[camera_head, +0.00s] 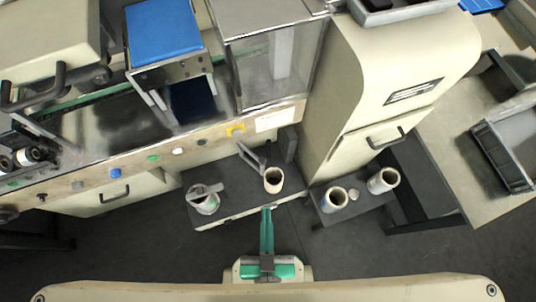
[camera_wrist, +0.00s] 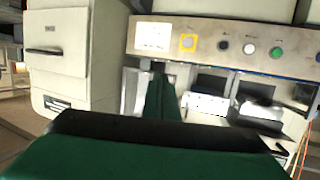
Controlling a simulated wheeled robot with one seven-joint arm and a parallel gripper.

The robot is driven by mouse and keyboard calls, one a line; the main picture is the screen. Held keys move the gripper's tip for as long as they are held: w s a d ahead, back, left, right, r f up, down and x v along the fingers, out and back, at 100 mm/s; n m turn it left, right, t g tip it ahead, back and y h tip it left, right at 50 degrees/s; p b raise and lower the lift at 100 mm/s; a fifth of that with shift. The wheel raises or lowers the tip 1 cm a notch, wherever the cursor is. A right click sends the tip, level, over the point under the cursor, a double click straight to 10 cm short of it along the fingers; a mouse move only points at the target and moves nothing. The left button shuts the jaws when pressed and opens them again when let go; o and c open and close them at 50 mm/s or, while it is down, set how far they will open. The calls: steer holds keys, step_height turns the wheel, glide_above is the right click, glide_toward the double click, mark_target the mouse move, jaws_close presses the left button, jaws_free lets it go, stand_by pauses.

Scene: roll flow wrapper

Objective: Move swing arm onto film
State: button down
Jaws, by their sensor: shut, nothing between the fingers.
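In the head view a white film roll (camera_head: 273,181) stands on a dark low shelf (camera_head: 232,183) at the front of the machine. A grey bracket-like arm (camera_head: 250,158), which looks like the swing arm, stands raised and angled just behind and left of this roll, apart from its top. A second roll (camera_head: 204,203) stands farther left with a grey arm piece across its top. My green gripper (camera_head: 266,211) is shut and empty at the shelf's front edge, in front of the right roll. In the wrist view the gripper's green fingers (camera_wrist: 159,85) are together; fine contact is unclear.
A cream cabinet (camera_head: 360,80) stands right of the shelf. Several white rolls, one of them (camera_head: 383,181), stand on a low dark stand at right. The button panel (camera_head: 140,160) overhangs the shelf. Dark floor (camera_head: 370,240) is clear in front.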

steer(key=w+a+f+m+g, duration=0.3)
steer(key=w+f+g, duration=0.5)
steer(key=w+f, duration=1.25)
steer(key=w+d+r+m+g+h, duration=0.2)
steer(key=w+m+g, duration=0.1)
steer(key=w, duration=0.3)
steer(key=shift+g, duration=0.5)
steer(key=x, duration=1)
steer(key=shift+m, duration=0.3)
